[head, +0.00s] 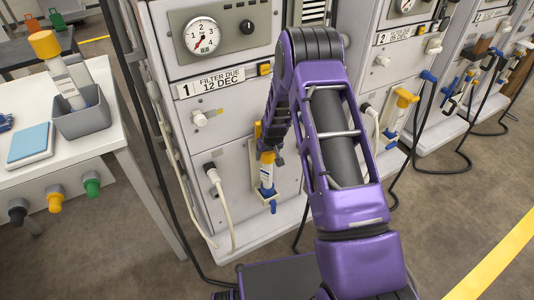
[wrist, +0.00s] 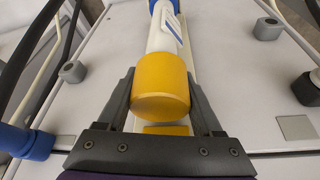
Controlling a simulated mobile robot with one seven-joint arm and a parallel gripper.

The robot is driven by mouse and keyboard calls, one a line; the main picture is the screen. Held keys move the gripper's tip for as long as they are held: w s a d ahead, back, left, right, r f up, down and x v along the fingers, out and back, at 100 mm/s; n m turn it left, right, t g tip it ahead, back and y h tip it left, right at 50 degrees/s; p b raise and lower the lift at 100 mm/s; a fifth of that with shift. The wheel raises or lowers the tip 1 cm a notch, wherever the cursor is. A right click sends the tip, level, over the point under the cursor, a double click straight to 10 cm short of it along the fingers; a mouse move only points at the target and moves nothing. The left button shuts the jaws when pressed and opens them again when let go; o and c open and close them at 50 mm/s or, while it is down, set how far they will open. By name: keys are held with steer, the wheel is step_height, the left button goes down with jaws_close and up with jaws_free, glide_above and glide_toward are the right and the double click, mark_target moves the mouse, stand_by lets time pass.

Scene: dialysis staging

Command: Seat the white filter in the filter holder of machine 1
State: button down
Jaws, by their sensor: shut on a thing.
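The white filter with a yellow cap (wrist: 160,88) is between the fingers of my gripper (wrist: 160,82) in the wrist view. Its white body (wrist: 163,35) with a blue-marked label runs away from the cap. In the head view the filter (head: 267,172) is roughly upright at the lower front of machine 1 (head: 220,120). Its lower end is close to the blue lower part of the filter holder (head: 270,195). I cannot tell whether it is fully down in the holder. My gripper (head: 268,152) is shut on the cap and partly hidden by my arm.
Machine 2 (head: 400,65) stands to the right, with a yellow-capped filter (head: 403,100) on its front. A white table (head: 100,135) at left carries a grey bin (head: 83,122) holding another yellow-capped filter. A white hose (head: 226,200) hangs left of the holder. Cables lie on the floor.

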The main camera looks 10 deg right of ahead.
steer(key=shift+f, duration=0.65)
jaws_free()
steer(key=p+v, duration=0.2)
steer(key=v, duration=1.5)
steer(key=shift+r+p, duration=0.3)
steer(key=shift+d, duration=0.15)
